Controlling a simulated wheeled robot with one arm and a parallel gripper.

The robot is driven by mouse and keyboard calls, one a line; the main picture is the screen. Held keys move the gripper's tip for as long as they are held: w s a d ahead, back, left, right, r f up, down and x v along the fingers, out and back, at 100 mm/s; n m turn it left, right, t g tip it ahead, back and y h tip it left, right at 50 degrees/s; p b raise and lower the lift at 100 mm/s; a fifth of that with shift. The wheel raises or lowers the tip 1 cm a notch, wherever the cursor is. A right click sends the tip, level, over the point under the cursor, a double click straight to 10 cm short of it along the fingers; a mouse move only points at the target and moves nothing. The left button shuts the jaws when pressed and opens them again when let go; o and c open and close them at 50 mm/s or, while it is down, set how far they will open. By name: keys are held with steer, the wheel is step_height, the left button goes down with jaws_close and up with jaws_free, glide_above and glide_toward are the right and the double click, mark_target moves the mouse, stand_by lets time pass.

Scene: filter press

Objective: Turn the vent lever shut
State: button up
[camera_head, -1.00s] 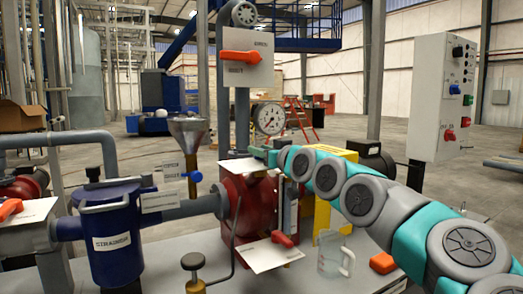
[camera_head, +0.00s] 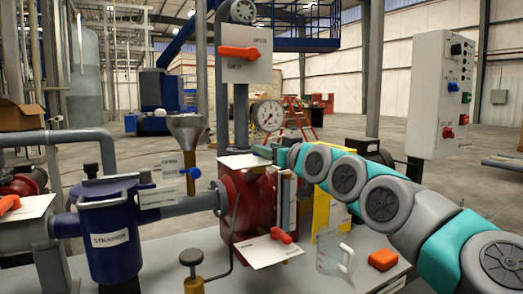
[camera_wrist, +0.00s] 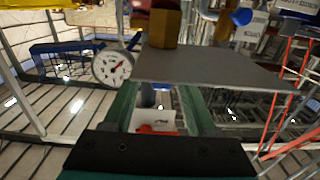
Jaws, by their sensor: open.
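Several orange levers are in view, and I cannot read which plate names the vent. One (camera_head: 239,52) is on a white plate on the upright pipe. Another (camera_head: 281,235) is on a low white plate in front of the red housing (camera_head: 247,205), and a third (camera_head: 8,204) is at far left. My gripper (camera_head: 263,151) is beside the plate (camera_head: 240,161) on top of that housing. In the wrist view my gripper (camera_wrist: 158,88) is open, its green fingers apart. An orange-red lever (camera_wrist: 155,128) on a white plate shows between them, partly hidden by the gripper body.
A pressure gauge (camera_head: 268,115) stands behind my gripper. A funnel (camera_head: 186,128) with a blue handle is left of it. In the wrist view a brass hex part (camera_wrist: 165,24) stands over a grey plate (camera_wrist: 210,68) close to the fingers. A clear jug (camera_head: 330,251) stands on the bench.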

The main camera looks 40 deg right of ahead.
steer(key=v, duration=0.3)
steer(key=shift+s+a+b, duration=0.15)
steer(key=shift+s+b, duration=0.15)
steer(key=shift+s, duration=0.1)
stand_by(0.3)
